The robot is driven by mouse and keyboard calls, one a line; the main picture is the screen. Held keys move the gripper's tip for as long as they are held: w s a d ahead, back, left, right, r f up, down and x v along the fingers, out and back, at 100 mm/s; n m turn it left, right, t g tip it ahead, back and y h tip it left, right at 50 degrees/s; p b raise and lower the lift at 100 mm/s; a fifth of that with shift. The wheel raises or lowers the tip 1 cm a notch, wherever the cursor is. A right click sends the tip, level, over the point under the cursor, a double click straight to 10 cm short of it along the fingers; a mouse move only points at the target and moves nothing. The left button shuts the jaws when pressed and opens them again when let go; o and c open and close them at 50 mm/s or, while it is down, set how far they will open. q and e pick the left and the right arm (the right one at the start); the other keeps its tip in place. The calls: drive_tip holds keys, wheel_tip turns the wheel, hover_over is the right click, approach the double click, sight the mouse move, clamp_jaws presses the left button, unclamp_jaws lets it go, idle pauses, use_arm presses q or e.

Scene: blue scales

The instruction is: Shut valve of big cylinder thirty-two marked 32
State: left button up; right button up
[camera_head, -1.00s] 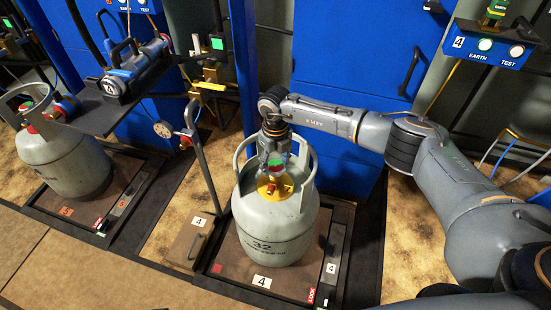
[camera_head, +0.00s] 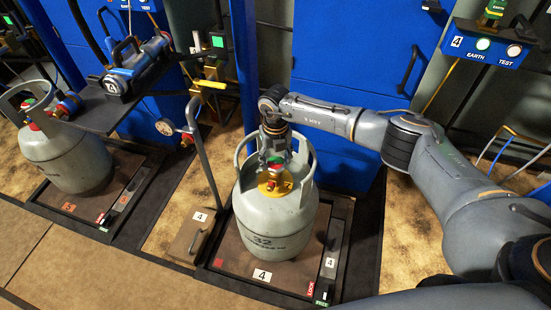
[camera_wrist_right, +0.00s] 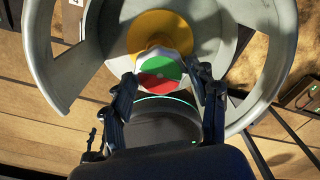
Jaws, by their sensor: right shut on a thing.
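The big grey cylinder marked 32 (camera_head: 268,222) stands upright on the scale marked 4. Its valve has a red and green handwheel (camera_head: 277,163) above a yellow collar (camera_head: 277,186), inside the handle ring. The right wrist view shows the handwheel (camera_wrist_right: 159,72) with a green half and a red half, and the yellow collar (camera_wrist_right: 160,30) behind it. My right gripper (camera_head: 276,157) reaches down inside the ring; in the right wrist view its two fingers (camera_wrist_right: 164,88) lie on either side of the handwheel, shut on it. My left gripper is not in view.
A second grey cylinder (camera_head: 68,155) stands on scale 5 at the left. A pole with a gauge (camera_head: 165,127) rises just left of cylinder 32. A blue cabinet (camera_head: 350,70) stands behind. A blue EARTH/TEST box (camera_head: 485,45) is at upper right.

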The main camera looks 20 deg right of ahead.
sight(275, 162)
drive_tip(key=o, duration=1.2)
drive_tip(key=shift+c, duration=0.2)
drive_tip(key=shift+r, duration=0.15)
wheel_tip(275, 162, up, 12)
